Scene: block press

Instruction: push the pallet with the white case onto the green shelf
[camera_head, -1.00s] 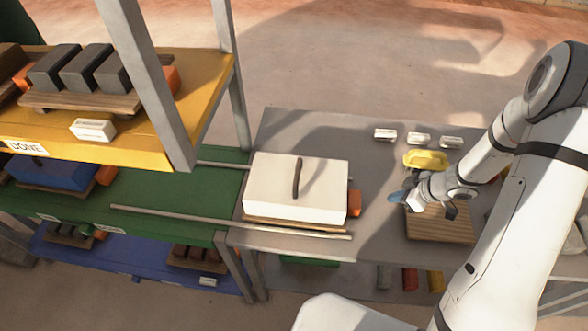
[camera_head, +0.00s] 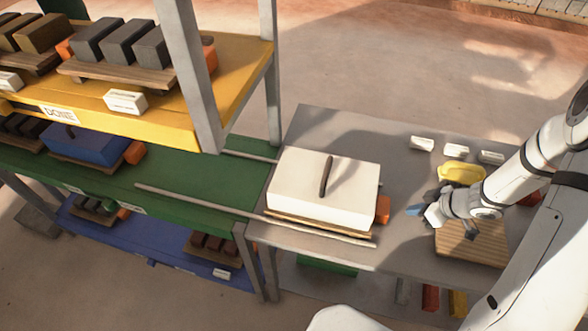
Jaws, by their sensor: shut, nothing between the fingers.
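The white case (camera_head: 325,188) has a dark handle on top. It sits on a wooden pallet (camera_head: 310,226) at the left end of the grey table. An orange block (camera_head: 383,209) is at the pallet's right end. The green shelf (camera_head: 215,185) adjoins the table on the left, and two rails run from it alongside the pallet. My gripper (camera_head: 415,210) is shut and empty, a short way right of the orange block, with a gap between them. Its bluish fingertips point left toward the block.
A yellow tray (camera_head: 462,173) and several white labels lie behind my gripper. A bare slatted wooden board (camera_head: 480,245) lies under my wrist. A blue case (camera_head: 85,143) on a pallet stands farther left on the green shelf. A grey post (camera_head: 190,75) rises in front of the shelves.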

